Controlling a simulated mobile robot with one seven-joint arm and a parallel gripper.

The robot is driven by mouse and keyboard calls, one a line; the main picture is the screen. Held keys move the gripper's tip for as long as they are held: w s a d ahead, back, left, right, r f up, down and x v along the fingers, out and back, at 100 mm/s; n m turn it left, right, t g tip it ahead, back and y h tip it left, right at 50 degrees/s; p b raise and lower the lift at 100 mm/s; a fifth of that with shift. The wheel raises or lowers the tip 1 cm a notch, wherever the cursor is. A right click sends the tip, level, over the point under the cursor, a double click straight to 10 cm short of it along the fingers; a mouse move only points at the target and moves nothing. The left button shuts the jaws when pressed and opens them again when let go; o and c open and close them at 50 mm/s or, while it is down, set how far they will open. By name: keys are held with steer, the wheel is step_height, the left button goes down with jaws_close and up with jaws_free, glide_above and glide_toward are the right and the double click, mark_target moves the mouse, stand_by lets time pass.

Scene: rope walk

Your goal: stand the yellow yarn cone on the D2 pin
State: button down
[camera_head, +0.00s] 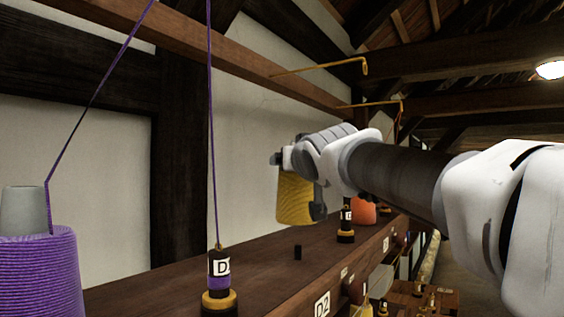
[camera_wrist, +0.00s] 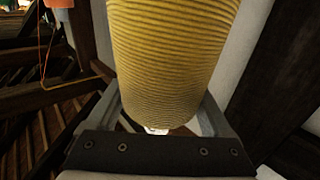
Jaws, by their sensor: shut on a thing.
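The yellow yarn cone (camera_head: 295,204) hangs in my gripper (camera_head: 291,160), above the wooden shelf in the head view. It looks roughly upright, with its lower end clear of the shelf. In the wrist view the yellow cone (camera_wrist: 172,60) fills the middle, between the two fingers of my gripper (camera_wrist: 160,112). A D2 label (camera_head: 322,305) is on the shelf's front edge, nearer the camera than this pin. The inside of the cone's base is hidden.
A large purple yarn cone (camera_head: 42,275) stands at the near left. A black bobbin (camera_head: 219,285) with purple thread and a D label stands left of the pin. Another labelled bobbin (camera_head: 346,228) and an orange cone (camera_head: 363,210) stand farther along. Brass hooks (camera_head: 363,66) project above.

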mark_target(303, 199)
steer(key=shift+f+b, duration=2.5)
steer(key=shift+f, duration=0.35)
steer(key=shift+s+d, duration=0.1)
steer(key=shift+s, duration=0.1)
steer(key=shift+f+b, duration=0.55)
steer(key=shift+b, duration=0.25)
steer(key=shift+c, duration=0.2)
jaws_free()
steer(key=shift+s+d+b, duration=0.3)
steer(key=shift+s+b, duration=0.35)
steer(key=shift+s, duration=1.15)
steer(key=shift+s+d+b, duration=0.3)
steer(key=shift+s+b, duration=0.4)
steer(key=shift+s, duration=1.1)
steer(key=shift+s+d+b, duration=0.3)
steer(key=shift+s+b, duration=0.35)
steer(key=shift+s, duration=1.15)
